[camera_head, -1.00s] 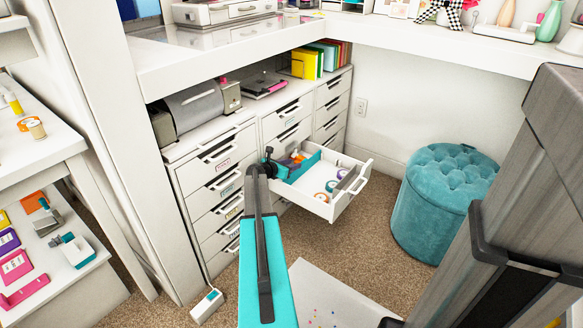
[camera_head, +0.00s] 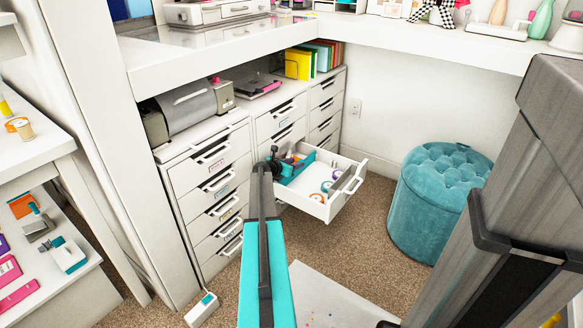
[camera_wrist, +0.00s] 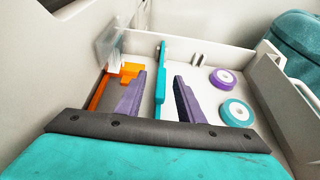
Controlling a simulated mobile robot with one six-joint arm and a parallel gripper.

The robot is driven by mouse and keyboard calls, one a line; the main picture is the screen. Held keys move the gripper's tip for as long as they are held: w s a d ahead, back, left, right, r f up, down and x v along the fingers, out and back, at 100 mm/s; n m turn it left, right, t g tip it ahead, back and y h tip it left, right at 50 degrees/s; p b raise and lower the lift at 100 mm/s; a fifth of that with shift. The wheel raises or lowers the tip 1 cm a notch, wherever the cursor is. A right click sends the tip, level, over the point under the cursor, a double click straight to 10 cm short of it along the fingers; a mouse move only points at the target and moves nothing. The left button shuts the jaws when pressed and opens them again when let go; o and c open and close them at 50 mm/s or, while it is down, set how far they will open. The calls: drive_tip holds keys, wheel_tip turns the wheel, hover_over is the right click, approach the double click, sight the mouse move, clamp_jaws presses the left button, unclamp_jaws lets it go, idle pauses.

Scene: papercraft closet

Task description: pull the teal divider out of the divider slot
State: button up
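The teal divider (camera_wrist: 161,75) stands upright in the open white drawer (camera_wrist: 207,58), running front to back across its floor in the wrist view. It also shows in the head view (camera_head: 301,170), partly behind my gripper. My gripper (camera_wrist: 159,82) is open, with one purple finger on each side of the divider and visible gaps between. The fingers are over the drawer; I cannot tell how low they reach.
Right of the divider lie a purple tape roll (camera_wrist: 223,79) and a teal tape roll (camera_wrist: 238,112). Left of it is an orange item (camera_wrist: 122,72). Drawer walls surround the fingers. A teal tufted stool (camera_head: 438,200) stands right of the drawer.

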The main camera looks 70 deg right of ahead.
drive_tip(key=shift+d, duration=0.15)
clamp_jaws()
drive_tip(key=shift+s+r+p, duration=0.15)
drive_tip(key=shift+r+p, duration=2.2)
drive_tip(key=shift+r, duration=0.45)
idle(0.7)
drive_tip(key=shift+r+p, duration=1.5)
drive_tip(key=shift+p, duration=0.1)
drive_tip(key=shift+r, duration=0.1)
